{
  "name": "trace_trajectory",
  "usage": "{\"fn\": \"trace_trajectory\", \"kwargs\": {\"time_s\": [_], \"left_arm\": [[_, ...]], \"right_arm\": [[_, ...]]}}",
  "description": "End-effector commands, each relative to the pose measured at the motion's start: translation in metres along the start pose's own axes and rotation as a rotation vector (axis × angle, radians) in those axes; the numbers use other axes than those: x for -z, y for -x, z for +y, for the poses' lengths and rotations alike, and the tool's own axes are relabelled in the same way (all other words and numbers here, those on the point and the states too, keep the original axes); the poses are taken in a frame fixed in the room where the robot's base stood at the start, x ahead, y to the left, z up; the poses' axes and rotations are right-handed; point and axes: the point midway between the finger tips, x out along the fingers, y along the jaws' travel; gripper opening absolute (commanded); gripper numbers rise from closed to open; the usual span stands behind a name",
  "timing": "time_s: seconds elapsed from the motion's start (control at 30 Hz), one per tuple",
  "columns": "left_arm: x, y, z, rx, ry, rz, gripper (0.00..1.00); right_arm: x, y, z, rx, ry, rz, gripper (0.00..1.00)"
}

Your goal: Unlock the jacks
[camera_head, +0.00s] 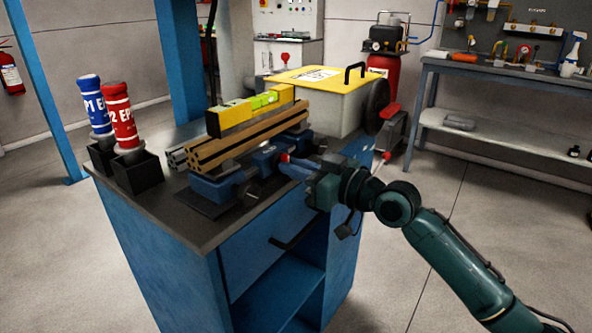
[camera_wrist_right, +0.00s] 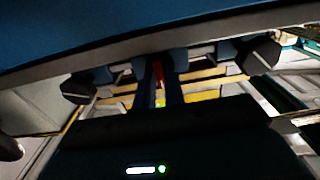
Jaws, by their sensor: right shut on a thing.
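Blue jacks (camera_head: 213,190) stand on the bench under a tan slotted beam (camera_head: 235,147). A yellow spirit level (camera_head: 235,117) lies along the top of the beam. A small red lever (camera_head: 284,158) shows at the front of the middle jack (camera_head: 264,160). My right gripper (camera_head: 288,163) reaches in from the right and is shut on the red lever. In the right wrist view the red lever (camera_wrist_right: 157,72) sits between the two dark fingers. The fingers hide part of the lever, so I cannot tell its exact angle. My left gripper is out of view.
Blue (camera_head: 92,105) and red (camera_head: 121,115) cylinders stand in black holders on the bench's left. A yellow-lidded box (camera_head: 330,100) is behind the beam. A black drawer handle (camera_head: 295,235) juts from the bench front.

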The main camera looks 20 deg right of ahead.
Motion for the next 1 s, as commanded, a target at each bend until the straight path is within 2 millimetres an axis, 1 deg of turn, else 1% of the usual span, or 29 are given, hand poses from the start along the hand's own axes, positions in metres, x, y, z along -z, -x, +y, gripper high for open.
{"fn": "trace_trajectory", "kwargs": {"time_s": [0.37, 0.4, 0.5, 0.77, 0.87, 0.97, 1.0], "left_arm": [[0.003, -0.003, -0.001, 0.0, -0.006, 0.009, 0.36], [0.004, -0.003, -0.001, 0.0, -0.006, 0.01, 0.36], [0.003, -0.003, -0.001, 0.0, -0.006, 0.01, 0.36], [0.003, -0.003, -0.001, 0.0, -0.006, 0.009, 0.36], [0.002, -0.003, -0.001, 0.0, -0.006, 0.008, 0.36], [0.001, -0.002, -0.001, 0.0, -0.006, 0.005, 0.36], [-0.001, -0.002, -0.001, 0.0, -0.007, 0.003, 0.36]], "right_arm": [[-0.001, 0.0, 0.0, 0.0, 0.009, -0.003, 0.0], [-0.001, 0.0, 0.0, 0.0, 0.009, -0.003, 0.13], [-0.001, 0.0, 0.0, 0.0, 0.008, -0.002, 0.2], [-0.001, 0.002, 0.0, -0.001, 0.006, -0.001, 0.2], [-0.001, 0.011, 0.001, -0.001, 0.007, -0.002, 0.2], [-0.002, 0.028, 0.0, -0.001, 0.01, -0.006, 0.2], [-0.003, 0.037, 0.001, -0.002, 0.011, -0.006, 0.2]]}}
